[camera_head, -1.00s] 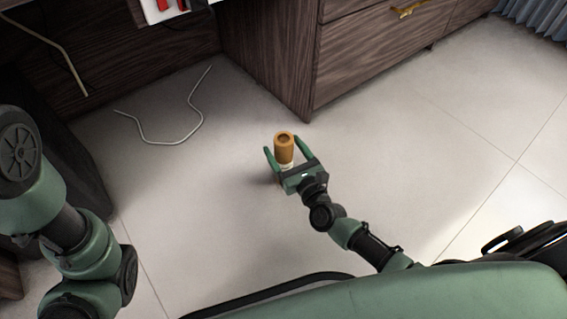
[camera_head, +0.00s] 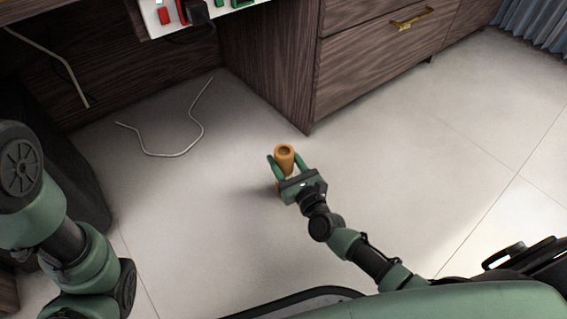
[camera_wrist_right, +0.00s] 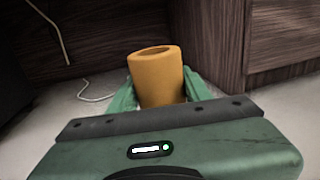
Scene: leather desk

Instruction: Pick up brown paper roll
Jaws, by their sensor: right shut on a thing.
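The brown paper roll (camera_head: 285,155) is an upright, slightly tilted orange-brown tube with an open top. My right gripper (camera_head: 286,169) is shut on it, with one green finger on each side. In the right wrist view the roll (camera_wrist_right: 157,78) stands up between the green fingers (camera_wrist_right: 158,92), and its lower part is hidden behind the gripper body. I cannot tell for sure whether its bottom touches the floor. On the left of the head view my left arm shows, but its gripper is out of the picture.
A dark wooden drawer cabinet (camera_head: 375,55) stands behind the roll to the right. A pale cable (camera_head: 180,153) lies on the light tiled floor (camera_head: 420,160) to the left. The floor around the roll is clear.

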